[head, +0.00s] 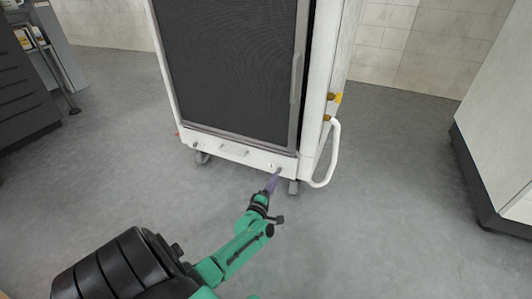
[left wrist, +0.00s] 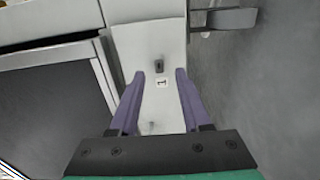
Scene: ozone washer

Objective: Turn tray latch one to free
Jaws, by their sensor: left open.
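Tray latch one (left wrist: 159,66) is a small dark knob on the white lower panel (left wrist: 163,35) of the washer, above a small label (left wrist: 161,84) marked 1. In the left wrist view my left gripper (left wrist: 160,74) is open, with its purple fingertips on either side of the label and close to the latch. I cannot tell whether they touch the panel. In the head view my left gripper (head: 273,182) reaches up to the right end of the panel (head: 205,140) and partly covers that area. My right gripper is not in view.
The washer's dark door (head: 232,70) stands above the panel, with a small handle (head: 234,150) on the panel. A white bent rail (head: 334,155) sticks out at its right side. Pale cabinets (head: 500,120) stand at far right. The grey floor between is clear.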

